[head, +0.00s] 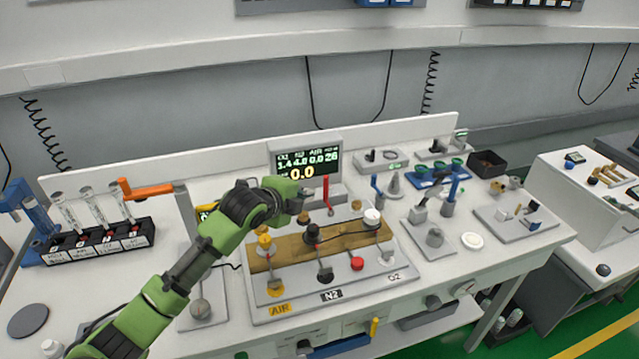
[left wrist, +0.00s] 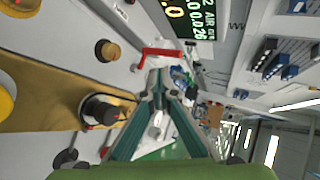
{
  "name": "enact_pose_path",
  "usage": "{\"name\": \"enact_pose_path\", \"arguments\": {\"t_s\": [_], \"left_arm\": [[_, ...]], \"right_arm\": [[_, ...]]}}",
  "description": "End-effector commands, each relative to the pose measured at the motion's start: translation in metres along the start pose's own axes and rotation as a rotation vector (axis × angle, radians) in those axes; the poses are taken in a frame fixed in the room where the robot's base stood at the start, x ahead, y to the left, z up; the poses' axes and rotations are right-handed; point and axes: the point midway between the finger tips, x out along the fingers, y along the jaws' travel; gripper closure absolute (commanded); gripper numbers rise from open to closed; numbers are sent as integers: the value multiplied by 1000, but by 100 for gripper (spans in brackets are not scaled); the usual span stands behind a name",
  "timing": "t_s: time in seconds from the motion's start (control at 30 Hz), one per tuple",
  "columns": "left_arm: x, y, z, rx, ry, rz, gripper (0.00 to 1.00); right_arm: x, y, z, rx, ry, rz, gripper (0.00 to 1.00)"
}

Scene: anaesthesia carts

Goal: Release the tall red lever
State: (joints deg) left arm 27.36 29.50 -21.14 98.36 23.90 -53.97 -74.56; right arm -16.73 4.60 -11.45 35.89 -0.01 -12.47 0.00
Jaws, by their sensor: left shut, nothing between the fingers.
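The tall red lever (head: 326,190) stands upright on the panel, below the lit display (head: 308,160). In the left wrist view the red lever (left wrist: 163,52) lies across the picture just beyond the fingertips. My left gripper (head: 308,203) is shut and empty, close to the left side of the lever in the head view. Its fingertips (left wrist: 157,66) come together right by the lever in the left wrist view; I cannot tell whether they touch it. My right gripper is in neither view.
The panel carries yellow, black and white knobs, a red knob (head: 357,264) and cables. Blue-handled fittings (head: 452,190) and a dark bin (head: 487,164) are to the right.

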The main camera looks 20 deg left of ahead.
Motion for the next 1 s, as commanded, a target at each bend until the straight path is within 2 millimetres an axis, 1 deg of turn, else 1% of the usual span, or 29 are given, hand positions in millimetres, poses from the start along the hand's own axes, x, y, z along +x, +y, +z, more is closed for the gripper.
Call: {"name": "enact_pose_path", "arguments": {"t_s": [0.1, 0.27, 0.33, 0.5, 0.7, 1.0], "left_arm": [[18, -1, -1, -2, 1, 1, 100], [41, -1, -1, -3, 1, 1, 100], [48, -8, 0, -2, 0, -2, 100], [63, -16, -1, -2, 1, -1, 100], [72, -20, 0, 0, 0, 0, 100], [74, -20, 0, 0, 0, -1, 100]], "right_arm": [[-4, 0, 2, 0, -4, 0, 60], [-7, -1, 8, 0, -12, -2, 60], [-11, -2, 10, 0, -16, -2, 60], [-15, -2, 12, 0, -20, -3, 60], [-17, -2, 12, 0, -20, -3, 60], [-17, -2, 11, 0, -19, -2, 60]]}}
